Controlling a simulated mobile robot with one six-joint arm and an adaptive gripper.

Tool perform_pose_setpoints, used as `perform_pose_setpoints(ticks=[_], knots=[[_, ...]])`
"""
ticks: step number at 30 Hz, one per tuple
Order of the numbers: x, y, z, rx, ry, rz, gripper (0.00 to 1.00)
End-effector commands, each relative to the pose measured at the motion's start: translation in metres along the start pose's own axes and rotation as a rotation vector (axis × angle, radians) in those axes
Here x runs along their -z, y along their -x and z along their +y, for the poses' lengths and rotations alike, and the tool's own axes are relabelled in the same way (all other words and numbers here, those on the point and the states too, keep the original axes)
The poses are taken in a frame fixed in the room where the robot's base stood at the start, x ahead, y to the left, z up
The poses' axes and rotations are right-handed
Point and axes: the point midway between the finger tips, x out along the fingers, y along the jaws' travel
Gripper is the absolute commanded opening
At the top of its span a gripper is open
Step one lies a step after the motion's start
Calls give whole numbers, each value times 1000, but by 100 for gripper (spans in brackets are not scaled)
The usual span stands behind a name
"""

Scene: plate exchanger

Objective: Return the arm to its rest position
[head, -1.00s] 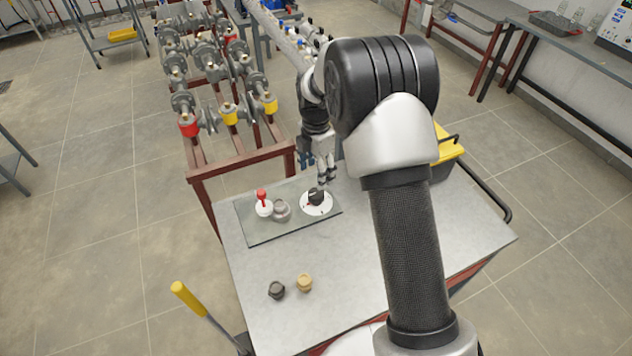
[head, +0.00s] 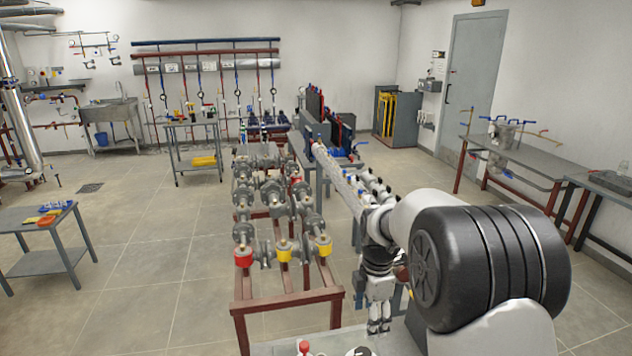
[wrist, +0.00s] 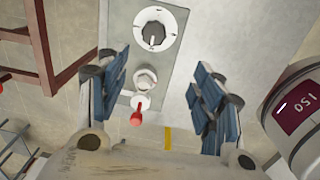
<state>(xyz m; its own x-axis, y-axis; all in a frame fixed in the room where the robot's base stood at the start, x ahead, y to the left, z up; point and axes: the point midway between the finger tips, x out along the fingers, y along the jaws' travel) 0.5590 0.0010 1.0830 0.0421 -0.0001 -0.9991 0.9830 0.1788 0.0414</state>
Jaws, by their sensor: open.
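My gripper (head: 379,325) hangs fingers down above the far part of the cart top, at the lower edge of the head view. In the wrist view my gripper (wrist: 165,95) is open, its two blue-padded fingers wide apart with nothing between them in its grasp. Below it lies a grey plate (wrist: 185,20) with a white round dial (wrist: 139,27), a pale fitting (wrist: 146,78) and a red-handled piece (wrist: 137,117). My arm is bent, with its large black joint at the right of the head view.
The cart top (head: 285,349) shows only at the bottom edge. A rack of grey valves (head: 285,250) on a red-brown frame stands close to the left of my gripper. A side table (head: 40,225) stands far left, with open floor between. Benches (head: 520,160) line the right wall.

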Motion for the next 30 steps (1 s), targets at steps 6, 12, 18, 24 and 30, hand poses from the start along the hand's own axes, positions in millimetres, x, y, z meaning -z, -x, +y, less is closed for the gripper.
perform_pose_setpoints(ticks=[6, 12, 18, 24, 30], knots=[[10, 90, -60, -93, -403, 2, 61], [22, 141, -130, -171, -783, 36, 61], [35, 166, -204, -244, -1160, 103, 61], [47, 164, -269, -297, -1499, 191, 61], [53, 155, -302, -318, -1693, 252, 61]])
